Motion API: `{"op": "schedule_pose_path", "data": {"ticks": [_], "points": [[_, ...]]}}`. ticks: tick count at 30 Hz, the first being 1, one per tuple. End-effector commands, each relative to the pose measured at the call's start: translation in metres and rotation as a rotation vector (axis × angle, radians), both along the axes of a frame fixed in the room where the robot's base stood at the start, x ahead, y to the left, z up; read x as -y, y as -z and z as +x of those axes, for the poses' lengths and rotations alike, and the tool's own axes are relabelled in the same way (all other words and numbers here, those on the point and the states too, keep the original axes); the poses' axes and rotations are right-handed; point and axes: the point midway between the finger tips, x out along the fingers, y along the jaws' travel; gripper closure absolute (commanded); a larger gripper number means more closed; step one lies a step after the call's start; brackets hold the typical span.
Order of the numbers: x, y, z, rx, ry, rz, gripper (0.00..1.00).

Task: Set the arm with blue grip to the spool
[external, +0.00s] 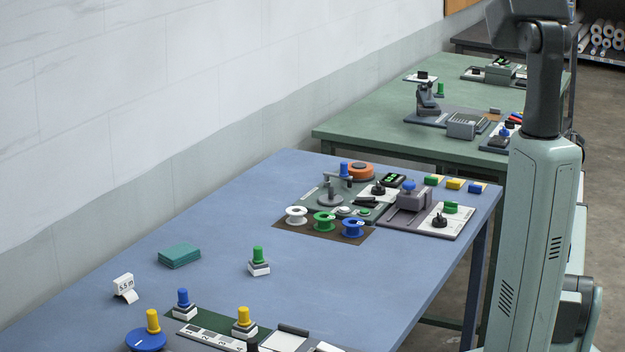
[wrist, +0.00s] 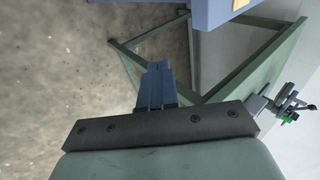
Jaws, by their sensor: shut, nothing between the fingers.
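On the far part of the blue table, a machine on a green plate carries a thin grey arm with an upright blue grip (external: 343,169). An orange spool-like disc (external: 361,171) lies just right of this grip; I cannot tell whether they touch. A white spool (external: 297,215), a green spool (external: 325,221) and a blue spool (external: 353,228) stand in a row on a brown mat in front of the machine. My gripper (wrist: 155,78) is shut and empty over the floor in the wrist view, away from the machine. It is outside the external view.
A grey press with a blue knob (external: 409,187) stands right of the machine. Nearer are a teal stack (external: 179,256), a green-knobbed block (external: 259,261) and several coloured knobs. A green table (external: 360,128) stands behind. The middle of the blue table is largely clear.

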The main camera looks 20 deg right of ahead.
Motion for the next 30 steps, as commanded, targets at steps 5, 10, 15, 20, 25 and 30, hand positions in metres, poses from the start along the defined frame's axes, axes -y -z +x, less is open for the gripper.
{"op": "schedule_pose_path", "data": {"ticks": [5, 10, 15, 20, 25, 30], "points": [[-0.065, -0.046, 0.057, 0.068, -0.243, -0.055, 1.00], [-0.131, -0.073, 0.093, 0.121, -0.454, -0.098, 1.00], [-0.201, -0.096, 0.122, 0.176, -0.659, -0.135, 1.00], [-0.268, -0.118, 0.143, 0.232, -0.849, -0.165, 1.00], [-0.337, -0.140, 0.158, 0.292, -1.039, -0.191, 1.00], [-0.388, -0.156, 0.165, 0.341, -1.180, -0.207, 1.00]]}}
